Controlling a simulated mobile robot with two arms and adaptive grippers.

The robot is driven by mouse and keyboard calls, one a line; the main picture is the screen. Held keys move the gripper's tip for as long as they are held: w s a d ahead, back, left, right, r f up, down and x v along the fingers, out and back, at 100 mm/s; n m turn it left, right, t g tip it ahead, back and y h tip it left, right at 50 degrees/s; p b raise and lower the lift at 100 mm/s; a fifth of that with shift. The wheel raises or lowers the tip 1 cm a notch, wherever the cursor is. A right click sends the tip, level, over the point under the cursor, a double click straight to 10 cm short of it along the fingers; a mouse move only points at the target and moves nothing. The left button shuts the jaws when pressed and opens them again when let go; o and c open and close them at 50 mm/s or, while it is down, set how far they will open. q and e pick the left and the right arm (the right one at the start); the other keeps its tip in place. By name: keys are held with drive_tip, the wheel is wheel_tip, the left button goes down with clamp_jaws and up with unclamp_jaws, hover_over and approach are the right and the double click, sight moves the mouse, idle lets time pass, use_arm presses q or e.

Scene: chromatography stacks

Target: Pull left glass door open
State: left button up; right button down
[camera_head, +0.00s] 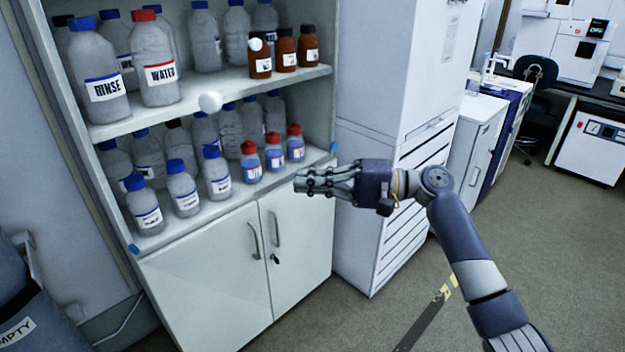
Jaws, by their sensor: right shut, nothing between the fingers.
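The glass doors of the cabinet (326,110) are hard to make out; the shelves show clearly through the front. A white round knob (210,101) shows in front of the middle shelf edge, and a smaller white knob (255,43) shows higher up to the right. I cannot tell how far the left glass door stands open. My right gripper (302,182) is shut and empty, fingers pointing left, in front of the cabinet's lower right part. It is to the right of and below both knobs, apart from them. My left gripper is not in view.
Bottles stand on the shelves, including a RINSE bottle (100,75) and a WATER bottle (155,65). Lower solid doors (205,280) have grey handles. A white instrument stack (385,130) stands right of the cabinet. A bin marked EMPTY (40,310) is at lower left. Floor on the right is open.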

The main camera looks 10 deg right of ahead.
use_arm(q)
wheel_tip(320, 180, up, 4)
drive_tip(key=p, duration=0.3)
drive_tip(key=shift+p, duration=0.3)
use_arm(e)
drive_tip(key=s+a, duration=0.1)
drive_tip(key=a, duration=0.7)
drive_tip(key=shift+s, duration=0.4)
drive_tip(key=shift+a, duration=0.1)
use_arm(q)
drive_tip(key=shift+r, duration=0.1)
